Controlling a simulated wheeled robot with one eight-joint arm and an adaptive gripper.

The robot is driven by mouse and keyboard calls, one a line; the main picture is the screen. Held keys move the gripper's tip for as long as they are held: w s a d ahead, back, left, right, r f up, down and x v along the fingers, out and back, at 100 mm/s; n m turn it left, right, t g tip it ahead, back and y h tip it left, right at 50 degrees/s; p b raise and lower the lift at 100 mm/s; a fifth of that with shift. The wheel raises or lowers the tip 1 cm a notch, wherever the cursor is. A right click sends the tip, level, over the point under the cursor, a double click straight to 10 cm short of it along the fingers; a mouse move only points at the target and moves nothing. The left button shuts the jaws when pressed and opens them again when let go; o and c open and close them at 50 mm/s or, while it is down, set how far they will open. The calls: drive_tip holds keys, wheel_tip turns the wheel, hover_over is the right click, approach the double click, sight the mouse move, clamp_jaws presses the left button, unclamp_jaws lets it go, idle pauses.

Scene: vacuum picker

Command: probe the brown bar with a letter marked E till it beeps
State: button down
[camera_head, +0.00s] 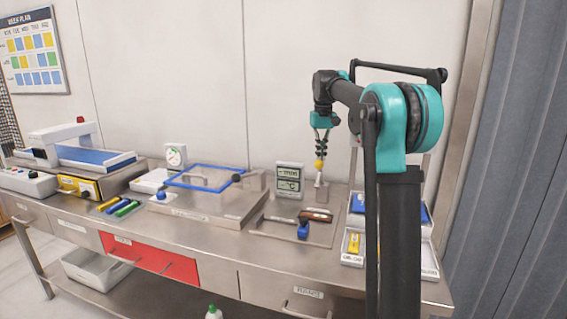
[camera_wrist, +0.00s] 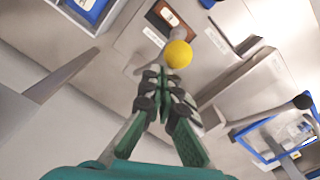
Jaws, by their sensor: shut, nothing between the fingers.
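The brown bar (camera_head: 316,215) lies on a flat steel plate (camera_head: 275,232) on the bench; any letter on it is too small to read. It also shows in the wrist view (camera_wrist: 160,17), past the fingertips. A yellow ball (camera_head: 319,165) tops a grey upright piece (camera_head: 321,192) behind the bar. My gripper (camera_head: 320,153) points down, shut and empty, just above the yellow ball. In the wrist view the ball (camera_wrist: 178,54) is just beyond the fingertips; I cannot tell whether they touch.
A blue-knobbed piece (camera_head: 303,230) stands in front of the bar. A two-display meter (camera_head: 289,180) stands behind the plate. A blue-framed box (camera_head: 205,190) is to the left. White trays (camera_head: 353,245) with blue and yellow items are to the right.

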sight(318, 165)
drive_tip(key=shift+s+a+f, duration=0.3)
drive_tip(key=shift+s+f, duration=0.3)
drive_tip(key=shift+s, duration=0.2)
drive_tip(key=shift+s+a+f, duration=0.25)
drive_tip(key=shift+s+f, duration=0.35)
drive_tip(key=shift+s, duration=0.1)
drive_tip(key=shift+s+f, duration=0.1)
drive_tip(key=shift+s+a+f, duration=0.2)
drive_tip(key=shift+s+f, duration=0.4)
drive_tip(key=shift+f, duration=0.15)
